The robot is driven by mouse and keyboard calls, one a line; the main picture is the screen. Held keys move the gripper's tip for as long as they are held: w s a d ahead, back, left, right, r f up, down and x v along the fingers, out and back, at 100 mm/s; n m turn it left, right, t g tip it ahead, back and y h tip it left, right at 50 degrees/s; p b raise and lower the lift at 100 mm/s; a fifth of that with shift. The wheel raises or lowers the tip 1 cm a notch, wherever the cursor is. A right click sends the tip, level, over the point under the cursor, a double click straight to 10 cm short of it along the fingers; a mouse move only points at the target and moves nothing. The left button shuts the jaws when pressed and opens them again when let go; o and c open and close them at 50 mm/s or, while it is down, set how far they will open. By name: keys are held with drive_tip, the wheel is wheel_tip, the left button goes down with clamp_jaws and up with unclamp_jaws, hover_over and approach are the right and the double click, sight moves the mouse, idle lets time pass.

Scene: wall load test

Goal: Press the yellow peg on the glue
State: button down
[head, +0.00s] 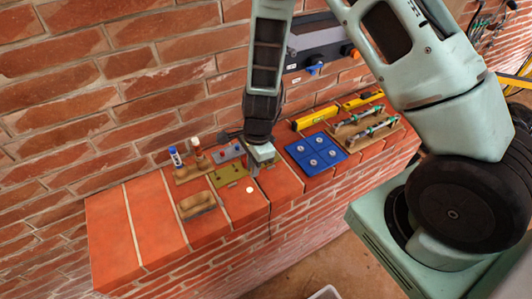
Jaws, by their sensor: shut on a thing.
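My gripper (257,168) is low over the ledge, beside the right edge of an olive-yellow plate (228,176). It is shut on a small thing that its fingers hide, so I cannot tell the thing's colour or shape. A small whitish round spot (250,190), perhaps the glue, lies on the brick top just below the gripper in the picture. The gap between gripper and spot is too small to judge. I cannot make out a yellow peg anywhere.
A blue-capped bottle (176,158) and a red-and-white one stand in a wooden holder at left. A brown block (197,205) lies in front. A blue mat (295,151), a wooden clamp rack (349,143) and a yellow level (315,118) are at right. The left ledge is clear.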

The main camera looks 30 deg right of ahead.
sight(249, 190)
drive_tip(key=f+b, duration=0.3)
drive_tip(key=a+f+b, duration=0.1)
drive_tip(key=f+b, duration=0.2)
drive_tip(key=shift+w+a+f, duration=0.15)
drive_tip(key=shift+a+f, duration=0.05)
drive_tip(key=shift+f, duration=0.2)
drive_tip(key=shift+f+b, duration=0.35)
drive_tip(key=shift+f, duration=0.25)
idle(2.2)
drive_tip(key=c, duration=1.1)
unclamp_jaws()
wheel_tip(249, 190, up, 6)
drive_tip(key=p, duration=0.5)
drive_tip(key=shift+r+p, duration=0.1)
drive_tip(key=shift+p, duration=0.25)
